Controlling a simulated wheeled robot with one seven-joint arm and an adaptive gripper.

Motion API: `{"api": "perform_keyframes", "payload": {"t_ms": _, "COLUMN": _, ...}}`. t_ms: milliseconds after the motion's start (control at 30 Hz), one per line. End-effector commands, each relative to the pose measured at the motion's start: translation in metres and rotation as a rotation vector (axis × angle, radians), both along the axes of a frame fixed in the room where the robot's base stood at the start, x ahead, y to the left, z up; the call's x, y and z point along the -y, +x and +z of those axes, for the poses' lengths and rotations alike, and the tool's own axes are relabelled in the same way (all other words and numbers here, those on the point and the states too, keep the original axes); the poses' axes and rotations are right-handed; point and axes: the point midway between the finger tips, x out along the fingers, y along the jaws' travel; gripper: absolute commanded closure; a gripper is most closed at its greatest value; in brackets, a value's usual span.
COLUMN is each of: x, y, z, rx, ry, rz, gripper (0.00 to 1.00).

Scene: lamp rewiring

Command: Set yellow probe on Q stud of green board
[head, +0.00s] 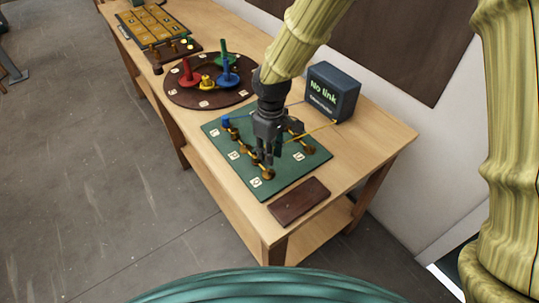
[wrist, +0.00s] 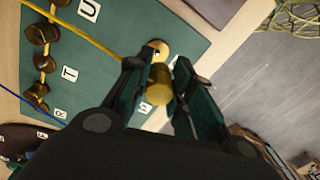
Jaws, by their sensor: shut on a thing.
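My gripper (head: 266,152) is above the near part of the green board (head: 285,183), fingers pointing down. In the wrist view my gripper (wrist: 160,82) is shut on the yellow probe (wrist: 159,88), whose rounded end shows between the fingers. A yellow wire runs towards it. A brass stud (wrist: 158,48) shows just beyond the fingertips; whether the probe touches it I cannot tell. In the head view a brass stud (head: 268,174) stands beside a label that looks like Q (head: 255,183). The fingers hide the probe there.
A dark box (head: 333,90) reading "No link" stands behind the board. A blue probe (head: 226,121) is at the board's far left. A round board (head: 205,100) with coloured pieces lies beyond. A dark brown block (head: 298,202) lies near the table's front edge.

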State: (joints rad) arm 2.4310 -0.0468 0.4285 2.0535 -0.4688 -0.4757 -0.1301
Motion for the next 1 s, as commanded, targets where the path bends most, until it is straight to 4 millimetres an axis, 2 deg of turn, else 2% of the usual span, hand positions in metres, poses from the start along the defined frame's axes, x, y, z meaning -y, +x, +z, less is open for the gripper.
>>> {"api": "perform_keyframes", "payload": {"t_ms": 267, "x": 0.0, "y": 0.0, "z": -0.011, "rx": 0.0, "ry": 0.0, "rz": 0.0, "gripper": 1.0}}
{"api": "perform_keyframes", "payload": {"t_ms": 800, "x": 0.0, "y": 0.0, "z": -0.058, "rx": 0.0, "ry": 0.001, "rz": 0.001, "gripper": 1.0}}
{"api": "perform_keyframes", "payload": {"t_ms": 1000, "x": 0.0, "y": 0.0, "z": -0.068, "rx": 0.001, "ry": 0.001, "rz": 0.001, "gripper": 1.0}}
